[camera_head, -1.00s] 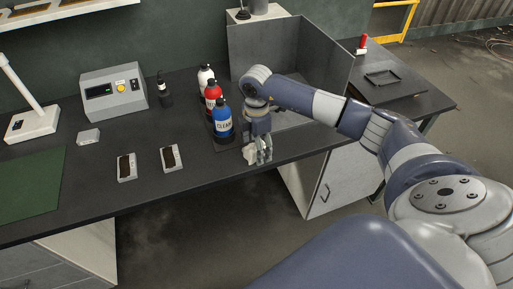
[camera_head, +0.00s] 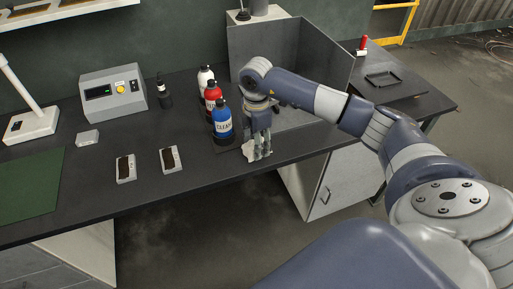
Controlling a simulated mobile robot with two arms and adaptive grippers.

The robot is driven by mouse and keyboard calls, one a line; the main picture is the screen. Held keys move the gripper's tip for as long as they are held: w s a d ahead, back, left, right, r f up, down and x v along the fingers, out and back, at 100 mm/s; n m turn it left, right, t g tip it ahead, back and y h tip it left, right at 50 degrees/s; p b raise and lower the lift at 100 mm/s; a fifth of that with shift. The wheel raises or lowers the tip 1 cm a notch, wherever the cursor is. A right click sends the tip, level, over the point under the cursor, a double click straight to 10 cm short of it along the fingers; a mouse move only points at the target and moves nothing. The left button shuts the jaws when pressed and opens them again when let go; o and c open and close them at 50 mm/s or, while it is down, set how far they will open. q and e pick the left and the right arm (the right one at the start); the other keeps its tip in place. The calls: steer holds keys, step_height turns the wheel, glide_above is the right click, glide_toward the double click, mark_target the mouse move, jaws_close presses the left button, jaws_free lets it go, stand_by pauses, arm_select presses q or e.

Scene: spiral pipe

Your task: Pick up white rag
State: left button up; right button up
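A small crumpled white rag (camera_head: 250,151) lies at the front edge of the dark table, in front of and to the right of the blue bottle. My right gripper (camera_head: 262,156) points down at the rag, its fingers at the rag's right side. The fingers cover part of the rag. I cannot tell whether they are shut on it or only beside it. My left gripper is not in view.
Blue (camera_head: 222,122), red (camera_head: 212,97) and white (camera_head: 206,78) bottles stand close together left of my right gripper. A grey open-front box (camera_head: 262,50) stands behind it. Two small dark-topped blocks (camera_head: 126,168) (camera_head: 170,158) lie to the left on the dark table (camera_head: 90,190).

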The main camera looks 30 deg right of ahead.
steer(key=shift+r, duration=0.7)
steer(key=s+a+r+b, duration=0.1)
steer(key=s+a+b, duration=0.2)
steer(key=s+a, duration=0.7)
steer(key=shift+s+a+r, duration=0.2)
steer(key=shift+s+r, duration=0.05)
steer(key=shift+s, duration=0.85)
